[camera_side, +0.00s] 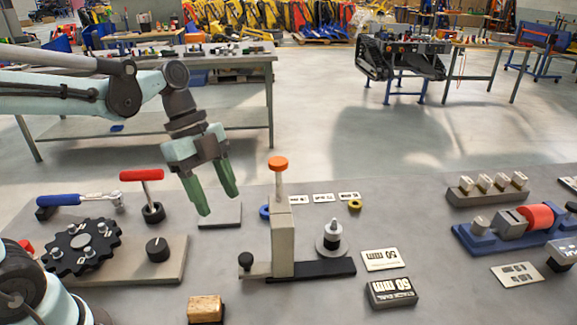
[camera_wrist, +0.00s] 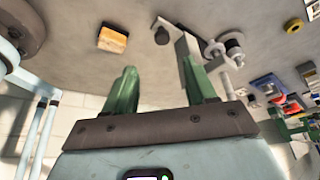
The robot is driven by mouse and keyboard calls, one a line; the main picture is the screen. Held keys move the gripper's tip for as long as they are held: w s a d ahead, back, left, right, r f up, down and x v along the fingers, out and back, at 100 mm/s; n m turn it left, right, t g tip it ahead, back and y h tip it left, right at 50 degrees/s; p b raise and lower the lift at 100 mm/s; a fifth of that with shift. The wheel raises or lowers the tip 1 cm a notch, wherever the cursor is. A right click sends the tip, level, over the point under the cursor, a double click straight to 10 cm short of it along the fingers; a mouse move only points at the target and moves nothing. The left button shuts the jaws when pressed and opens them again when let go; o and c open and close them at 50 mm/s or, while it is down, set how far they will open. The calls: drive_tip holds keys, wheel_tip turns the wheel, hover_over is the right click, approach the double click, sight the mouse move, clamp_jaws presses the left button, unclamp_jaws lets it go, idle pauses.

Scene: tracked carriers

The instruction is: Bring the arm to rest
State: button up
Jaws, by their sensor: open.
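My gripper (camera_side: 217,198) is in the air above the grey table (camera_side: 230,305), left of the upright post with the orange knob. Its two green fingers point down, stand apart and have nothing between them. In the wrist view the gripper (camera_wrist: 162,85) also shows its fingers spread and empty. It touches nothing that I can see.
The post fixture (camera_side: 282,240) with its orange knob (camera_side: 278,163) stands close to the right. A red T-handle (camera_side: 142,176) and a black toothed disc (camera_side: 80,246) are at left. A wooden block (camera_side: 205,308) lies in front. A blue vise-like device (camera_side: 515,230) is at right.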

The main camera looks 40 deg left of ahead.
drive_tip(key=a+n+t+y, duration=0.1)
drive_tip(key=n+t, duration=0.1)
drive_tip(key=n, duration=0.4)
drive_tip(key=a+f+n+t+y, duration=0.1)
drive_tip(key=n+t+y, duration=0.1)
drive_tip(key=n, duration=0.4)
drive_tip(key=s+a+n+t+y, duration=0.1)
drive_tip(key=n+t, duration=0.2)
drive_tip(key=n, duration=0.3)
drive_tip(key=shift+s+a+f, duration=0.1)
drive_tip(key=shift+a+f, duration=0.15)
drive_tip(key=shift+f, duration=0.1)
idle(0.5)
